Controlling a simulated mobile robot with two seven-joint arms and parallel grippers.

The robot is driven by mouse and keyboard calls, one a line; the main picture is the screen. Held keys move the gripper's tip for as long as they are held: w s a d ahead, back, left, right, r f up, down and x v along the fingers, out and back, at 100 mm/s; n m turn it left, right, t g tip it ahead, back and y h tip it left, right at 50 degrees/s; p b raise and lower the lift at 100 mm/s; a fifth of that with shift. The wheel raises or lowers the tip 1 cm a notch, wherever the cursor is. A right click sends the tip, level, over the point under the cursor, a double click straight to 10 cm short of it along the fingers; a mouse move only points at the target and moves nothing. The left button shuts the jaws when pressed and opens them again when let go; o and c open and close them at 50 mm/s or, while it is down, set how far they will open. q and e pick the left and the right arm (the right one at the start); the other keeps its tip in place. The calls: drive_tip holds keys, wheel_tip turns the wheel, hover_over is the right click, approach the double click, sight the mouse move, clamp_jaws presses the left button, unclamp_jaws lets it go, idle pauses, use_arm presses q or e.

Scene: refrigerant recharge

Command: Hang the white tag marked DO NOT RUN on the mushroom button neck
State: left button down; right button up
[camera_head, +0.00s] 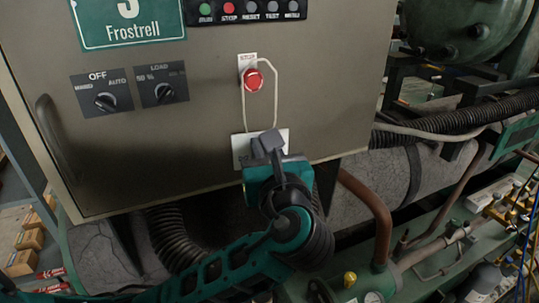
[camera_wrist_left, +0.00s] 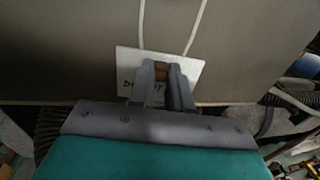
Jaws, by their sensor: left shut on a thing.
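The red mushroom button (camera_head: 253,80) sits on a pale plate on the front of the grey cabinet. The white tag (camera_head: 239,147) hangs below it, with a pale cord loop (camera_head: 245,112) running up to the button. My left gripper (camera_head: 267,143) is shut on the tag. In the left wrist view, the fingers (camera_wrist_left: 161,75) cover the middle of the tag (camera_wrist_left: 128,62), hiding most of its lettering. My right gripper is not in view.
The cabinet (camera_head: 200,130) carries two black selector switches (camera_head: 103,92), a row of small buttons (camera_head: 248,9) and a handle (camera_head: 58,140) at the left. Hoses and pipes (camera_head: 378,215) run below and right. The cabinet face around the tag is clear.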

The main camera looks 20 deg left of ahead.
use_arm(q)
drive_tip(key=shift+a+b+x, duration=0.2)
drive_tip(key=shift+b+x, duration=0.35)
drive_tip(key=shift+x, duration=0.65)
drive_tip(key=shift+w+a+f+b, duration=0.3)
drive_tip(key=shift+a+f+b, duration=0.15)
drive_tip(key=shift+f+b, duration=0.15)
drive_tip(key=shift+w+a+f+b, duration=0.3)
drive_tip(key=shift+a+f+b, duration=0.15)
drive_tip(key=shift+f, duration=0.25)
drive_tip(key=c, duration=1)
unclamp_jaws()
